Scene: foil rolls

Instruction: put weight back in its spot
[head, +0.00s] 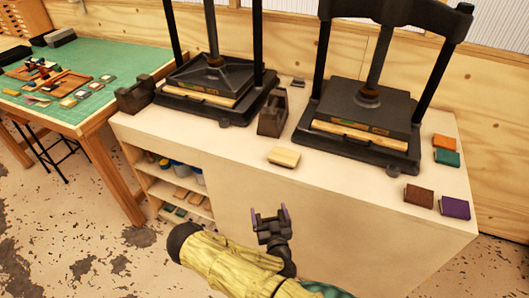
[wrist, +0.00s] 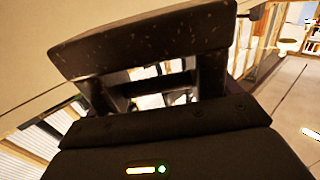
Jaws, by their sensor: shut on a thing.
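My gripper (head: 270,217) is in front of the pale bench's front face, below the top's front edge. In the head view its purple-edged fingers stand apart with something dark between them. In the wrist view a dark, speckled block, which I take to be the weight (wrist: 150,40), lies across the far end of my gripper (wrist: 160,85). My gripper is shut on it. Most of the weight's outline is hidden or too small to tell in the head view. Which place on the bench is its spot cannot be told.
Two black presses (head: 210,85) (head: 360,120) stand on the bench (head: 235,150). Dark brown slotted blocks (head: 135,95) (head: 272,110) stand beside the left press. A cream block (head: 284,157) lies near the front edge. Several coloured blocks (head: 455,207) lie at right. A green-topped table (head: 105,65) stands left.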

